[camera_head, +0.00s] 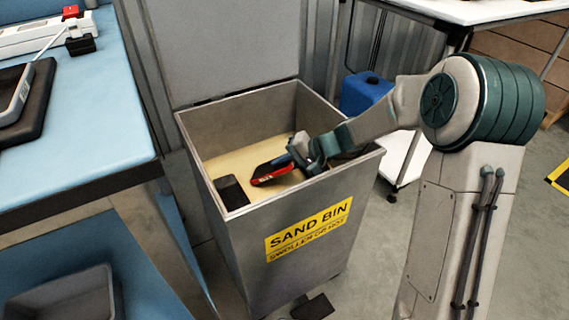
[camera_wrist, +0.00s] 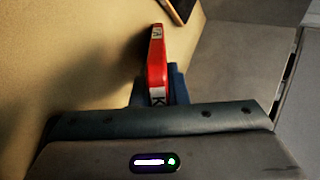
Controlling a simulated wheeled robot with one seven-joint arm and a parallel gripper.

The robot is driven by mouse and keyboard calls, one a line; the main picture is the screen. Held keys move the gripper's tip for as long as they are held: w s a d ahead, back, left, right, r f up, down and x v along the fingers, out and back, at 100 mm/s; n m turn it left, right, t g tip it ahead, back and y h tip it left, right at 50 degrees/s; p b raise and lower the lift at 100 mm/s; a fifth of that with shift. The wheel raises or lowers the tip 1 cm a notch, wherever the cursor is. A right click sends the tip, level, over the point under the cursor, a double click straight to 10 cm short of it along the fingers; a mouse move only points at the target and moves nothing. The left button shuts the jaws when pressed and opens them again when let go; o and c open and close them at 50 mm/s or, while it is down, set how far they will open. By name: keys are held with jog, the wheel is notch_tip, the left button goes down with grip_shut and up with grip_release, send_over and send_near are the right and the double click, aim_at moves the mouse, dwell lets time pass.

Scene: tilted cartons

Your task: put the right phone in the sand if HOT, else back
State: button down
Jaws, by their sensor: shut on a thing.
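A red-edged phone (camera_head: 272,171) with a dark face is held inside the open sand bin (camera_head: 224,208), close over the pale sand (camera_head: 238,156). My gripper (camera_head: 292,156) reaches in over the bin's right wall and is shut on this phone. In the wrist view the red phone (camera_wrist: 157,62) stands edge-on between blue finger pads (camera_wrist: 174,84), with small labels on its edge. I cannot tell whether it touches the sand. A second, black phone (camera_head: 231,191) lies in the bin at the front left corner; a corner of a dark device (camera_wrist: 180,8) shows at the wrist view's top.
The bin's grey lid (camera_head: 222,50) stands open at the back. A blue-topped bench (camera_head: 95,120) is on the left, with a dark pad (camera_head: 30,108) bearing a device. A blue canister (camera_head: 366,92) stands behind the bin. A grey tray (camera_head: 65,298) is low left.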

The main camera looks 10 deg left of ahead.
jog(key=c, duration=1.3)
grip_release()
jog(key=shift+c, duration=0.2)
jog(key=p+v, duration=0.1)
jog(key=v, duration=0.3)
jog(key=shift+p, duration=0.4)
jog(key=d+r+p, duration=0.3)
jog(key=r+p, duration=0.4)
jog(key=r, duration=0.5)
jog(key=shift+s+r+p, duration=0.2)
jog(key=shift+r+p, duration=0.05)
jog(key=shift+p, duration=0.1)
